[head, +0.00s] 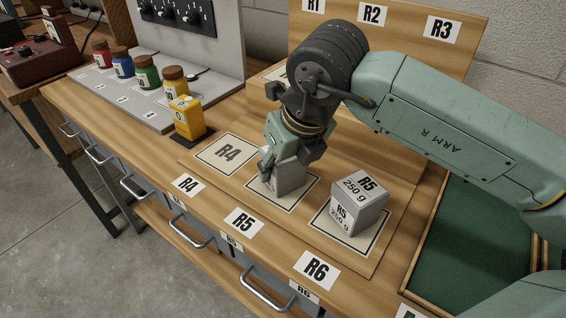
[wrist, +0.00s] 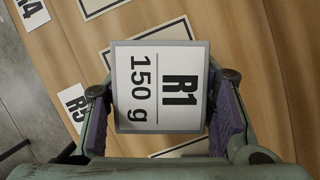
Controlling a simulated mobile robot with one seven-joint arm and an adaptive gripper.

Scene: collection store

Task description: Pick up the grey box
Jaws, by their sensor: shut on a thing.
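A grey box (head: 291,179) is between the fingers of my gripper (head: 283,160), which is shut on it. In the wrist view this box (wrist: 160,87) shows a white top label reading R1, 150 g, with purple finger pads at its two sides. It is over the middle outlined square of the front row, behind the R5 edge label; I cannot tell whether it touches the board. A second grey box (head: 359,204), marked R5, 250 g, sits on the right outlined square, behind the R6 edge label, apart from my gripper.
A yellow container (head: 187,117) stands on a dark pad farther left, near several colored jars (head: 147,73) on a grey stand. A green-lined tray (head: 465,247) lies at right. A raised label board (head: 420,40) stands behind.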

